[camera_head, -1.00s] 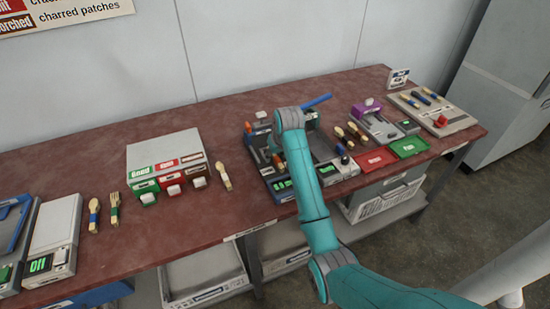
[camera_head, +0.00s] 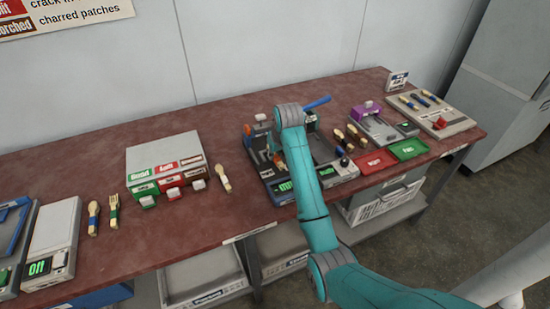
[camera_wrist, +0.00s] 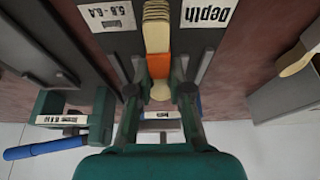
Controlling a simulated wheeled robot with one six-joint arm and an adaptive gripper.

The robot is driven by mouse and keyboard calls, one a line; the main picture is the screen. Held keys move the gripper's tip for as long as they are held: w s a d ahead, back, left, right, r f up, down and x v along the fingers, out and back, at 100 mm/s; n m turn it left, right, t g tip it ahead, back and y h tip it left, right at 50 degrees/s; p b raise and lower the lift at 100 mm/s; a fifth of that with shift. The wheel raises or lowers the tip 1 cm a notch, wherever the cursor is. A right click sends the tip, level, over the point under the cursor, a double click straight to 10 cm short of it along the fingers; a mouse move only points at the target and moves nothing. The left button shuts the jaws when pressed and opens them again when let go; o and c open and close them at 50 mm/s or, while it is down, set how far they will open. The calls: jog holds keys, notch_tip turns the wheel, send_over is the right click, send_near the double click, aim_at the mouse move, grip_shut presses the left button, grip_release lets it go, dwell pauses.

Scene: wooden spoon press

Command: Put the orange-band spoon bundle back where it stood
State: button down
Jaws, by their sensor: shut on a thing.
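The orange-band spoon bundle (camera_wrist: 157,38) is upright in the picture of the wrist view, a stack of pale wooden spoons with an orange band. My gripper (camera_wrist: 160,88) is shut on it, one finger on each side near the band. The bundle lies along a grey press fixture (camera_wrist: 108,48) with a "Depth" label beside it. In the head view my arm covers most of the gripper and the bundle over the grey press station (camera_head: 340,172), so contact with the station cannot be told there.
A blue lever (camera_head: 317,103) sticks out behind the station. Bare table lies between.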

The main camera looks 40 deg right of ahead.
notch_tip(320, 180, up, 6)
jog(key=shift+r, duration=0.2)
jog(key=a+r, duration=0.1)
send_over(241, 172)
jog(key=s, duration=0.1)
notch_tip(241, 172, down, 5)
jog(key=shift+s+f, duration=0.15)
jog(key=shift+f, duration=2.7)
jog(key=c, duration=1.1)
grip_release()
jog(key=shift+f, duration=0.1)
